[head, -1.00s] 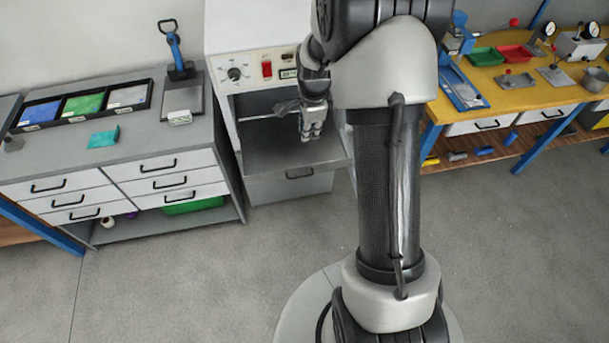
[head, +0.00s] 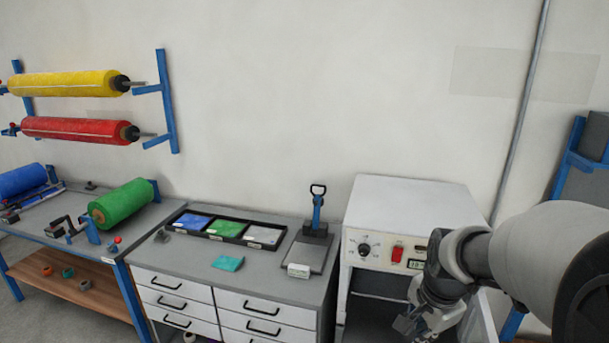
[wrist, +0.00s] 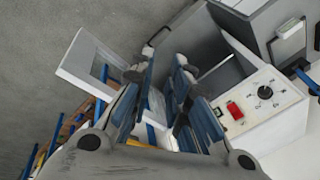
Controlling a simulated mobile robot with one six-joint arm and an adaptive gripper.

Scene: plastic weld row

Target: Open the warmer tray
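The warmer (head: 405,205) is a white cabinet on the right in the head view. Its front has a black knob, a red switch and a small display, which also show on its panel in the wrist view (wrist: 262,100). A dark grey surface in its front opening (head: 368,318) seems to be the tray; the picture edge and my arm hide most of it. My gripper (head: 415,322) is in front of the opening, below the panel. In the wrist view its blue-padded fingers (wrist: 160,75) stand apart with nothing clearly between them. I cannot tell whether they touch the tray.
Left of the warmer is a grey drawer bench (head: 275,275) with a sample tray (head: 228,227), a teal piece (head: 228,263) and a blue-handled press (head: 316,215). Film rolls (head: 70,84) are on the left. A pale framed panel (wrist: 85,62) shows left of my fingers in the wrist view.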

